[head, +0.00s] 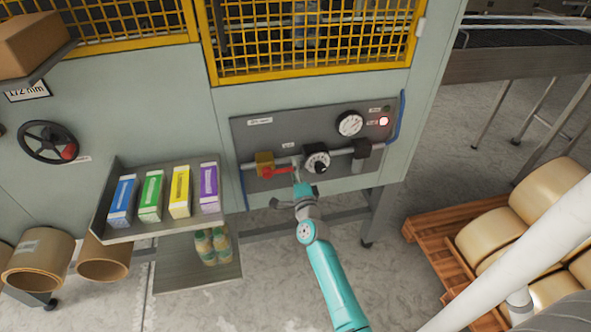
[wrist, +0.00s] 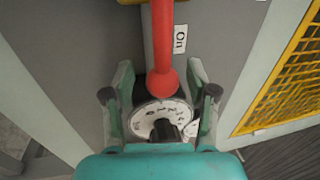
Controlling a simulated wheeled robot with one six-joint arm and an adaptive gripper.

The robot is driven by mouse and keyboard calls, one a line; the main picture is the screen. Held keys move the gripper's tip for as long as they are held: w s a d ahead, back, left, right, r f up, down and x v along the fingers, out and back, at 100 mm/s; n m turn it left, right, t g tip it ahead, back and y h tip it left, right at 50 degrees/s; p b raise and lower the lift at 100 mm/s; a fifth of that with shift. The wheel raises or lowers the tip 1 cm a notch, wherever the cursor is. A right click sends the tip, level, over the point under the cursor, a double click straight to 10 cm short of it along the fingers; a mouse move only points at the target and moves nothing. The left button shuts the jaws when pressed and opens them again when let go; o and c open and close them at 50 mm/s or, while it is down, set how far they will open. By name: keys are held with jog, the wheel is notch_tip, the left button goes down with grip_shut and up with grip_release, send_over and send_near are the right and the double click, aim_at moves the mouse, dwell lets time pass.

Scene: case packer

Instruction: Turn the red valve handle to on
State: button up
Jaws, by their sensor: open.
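The red valve handle (head: 277,171) extends rightward from the yellow valve body (head: 264,161) on the grey panel, roughly along the pipe. In the wrist view the red handle (wrist: 162,45) comes down from the top and ends in a round knob. A white "On" label (wrist: 180,39) is on the panel beside it. My gripper (head: 297,174) is at the handle's free end. In the wrist view my gripper (wrist: 160,88) is open, with one finger on each side of the knob. I cannot tell whether either finger touches it.
A black dial knob (head: 317,161) with a white scale is just right of my gripper. A pressure gauge (head: 349,123) and a lit red lamp (head: 384,121) are above right. A shelf with several coloured cartons (head: 180,191) is at left, and a pallet (head: 433,249) at right.

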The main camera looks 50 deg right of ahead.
jog(key=v, duration=1.2)
jog(key=shift+a, duration=0.1)
jog(key=s+a+f+n+y, duration=0.25)
jog(key=s+a+n, duration=0.25)
jog(key=s+a, duration=0.35)
jog(key=s+a+f+n+y, duration=0.1)
jog(key=s+a+n+y, duration=0.2)
jog(key=s+a+n, duration=0.5)
jog(key=s+a+r+n+y, duration=0.2)
jog(key=s+a+r+n, duration=0.1)
jog(key=s, duration=0.3)
jog(key=s+a+r+n+g+y, duration=0.1)
jog(key=s+a+r+n, duration=0.1)
jog(key=s+a+n, duration=0.2)
jog(key=s+a+r+n+g+y, duration=0.1)
jog(key=s+a+r+n+y, duration=0.1)
jog(key=s, duration=0.6)
jog(key=a+r+n, duration=0.1)
jog(key=a+n, duration=0.1)
jog(key=shift+s+r+n+y, duration=0.25)
jog(key=shift+r+n+y, duration=0.05)
jog(key=shift+r+y, duration=0.05)
